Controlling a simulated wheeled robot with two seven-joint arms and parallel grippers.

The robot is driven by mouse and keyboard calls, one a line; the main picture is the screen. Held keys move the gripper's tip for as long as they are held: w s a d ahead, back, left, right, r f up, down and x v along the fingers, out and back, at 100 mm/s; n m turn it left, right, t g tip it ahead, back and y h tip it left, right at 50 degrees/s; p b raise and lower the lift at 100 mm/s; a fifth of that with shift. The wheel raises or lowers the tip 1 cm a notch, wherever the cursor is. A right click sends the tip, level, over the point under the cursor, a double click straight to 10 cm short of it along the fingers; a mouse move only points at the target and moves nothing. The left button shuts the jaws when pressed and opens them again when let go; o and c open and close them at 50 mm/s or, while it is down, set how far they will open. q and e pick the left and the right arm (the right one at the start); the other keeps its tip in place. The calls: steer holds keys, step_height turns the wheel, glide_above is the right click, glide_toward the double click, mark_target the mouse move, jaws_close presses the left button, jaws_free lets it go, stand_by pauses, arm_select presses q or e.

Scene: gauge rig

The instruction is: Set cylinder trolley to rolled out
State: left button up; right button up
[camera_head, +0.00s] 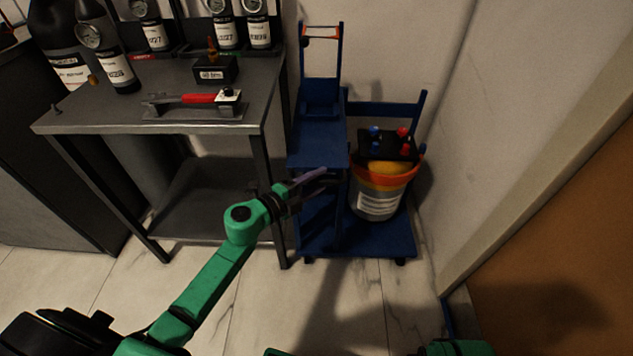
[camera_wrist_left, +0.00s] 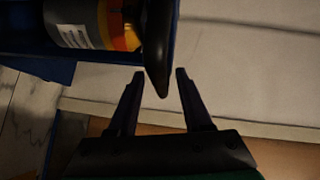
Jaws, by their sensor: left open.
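The blue cylinder trolley (camera_head: 385,240) stands on the floor against the back wall, right of the workbench. A grey container with an orange-yellow band and a white label (camera_head: 376,203) sits on its base; part of it also shows in the left wrist view (camera_wrist_left: 85,25). My left gripper (camera_head: 326,180) is in front of the trolley's blue upright parts, left of the container. In the left wrist view my left gripper (camera_wrist_left: 160,73) is open, with a dark rounded bar (camera_wrist_left: 157,40) reaching between its fingertips. Contact cannot be told. My right gripper is not in view.
A grey workbench (camera_head: 100,115) stands left of the trolley, with gauges, bottles and a red-handled tool (camera_head: 200,99) on top. A brown panel (camera_head: 570,250) borders the right side. Pale tiled floor (camera_head: 285,310) is open in front of the trolley.

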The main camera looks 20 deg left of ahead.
arm_select(q)
jaws_close()
steer(key=shift+f, duration=0.1)
stand_by(1.2)
